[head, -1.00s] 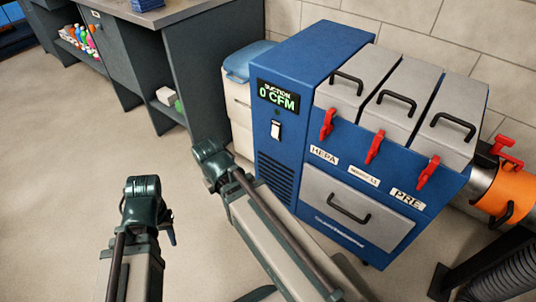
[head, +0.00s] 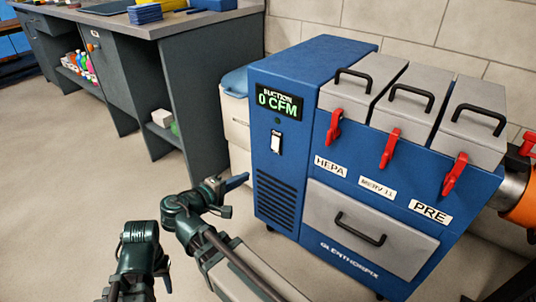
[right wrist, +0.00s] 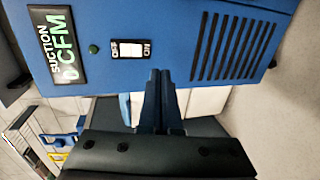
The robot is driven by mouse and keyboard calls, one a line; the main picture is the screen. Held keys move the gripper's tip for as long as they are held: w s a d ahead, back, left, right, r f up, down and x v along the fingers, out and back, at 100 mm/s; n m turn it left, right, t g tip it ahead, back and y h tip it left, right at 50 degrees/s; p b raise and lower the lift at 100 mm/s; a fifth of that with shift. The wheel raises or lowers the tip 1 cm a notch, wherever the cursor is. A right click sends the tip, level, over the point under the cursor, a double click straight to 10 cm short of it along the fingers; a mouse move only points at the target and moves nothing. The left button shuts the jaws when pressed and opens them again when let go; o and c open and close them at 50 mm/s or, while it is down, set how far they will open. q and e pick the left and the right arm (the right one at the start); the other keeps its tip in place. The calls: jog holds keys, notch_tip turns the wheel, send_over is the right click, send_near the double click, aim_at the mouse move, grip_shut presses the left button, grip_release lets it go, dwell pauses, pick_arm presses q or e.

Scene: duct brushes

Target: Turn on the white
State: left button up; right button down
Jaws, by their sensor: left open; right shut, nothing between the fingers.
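The white switch (head: 276,144) sits on the front of a blue suction cabinet (head: 320,90), below a display (head: 279,101) that reads 0 CFM. In the right wrist view, the switch (right wrist: 132,50) appears sideways between OFF and ON marks; which way it is pressed I cannot tell. My right gripper (head: 237,182) is in front of the cabinet, below and left of the switch. Its fingers (right wrist: 158,95) are shut and empty, apart from the switch. My left gripper (head: 164,277) is low at the left, away from the cabinet; its open fingers are barely visible.
Three grey lidded boxes with red latches (head: 388,148) top the cabinet, above HEPA, MERV 11 and PRE labels. A grey drawer (head: 365,235) is below. A workbench (head: 160,25) stands at the left. A white bin (head: 236,120) stands behind the cabinet. The floor at left is clear.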

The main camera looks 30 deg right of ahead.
aim_at(274, 148)
jog(key=r, duration=0.1)
jog(key=r+t+h, duration=0.1)
jog(key=shift+w+a+r, duration=0.2)
jog(key=shift+a+r, duration=0.15)
jog(key=shift+a, duration=0.05)
jog(key=b+x, duration=0.1)
jog(key=x, duration=1.3)
jog(key=shift+b, duration=0.35)
jog(key=shift+d, duration=0.1)
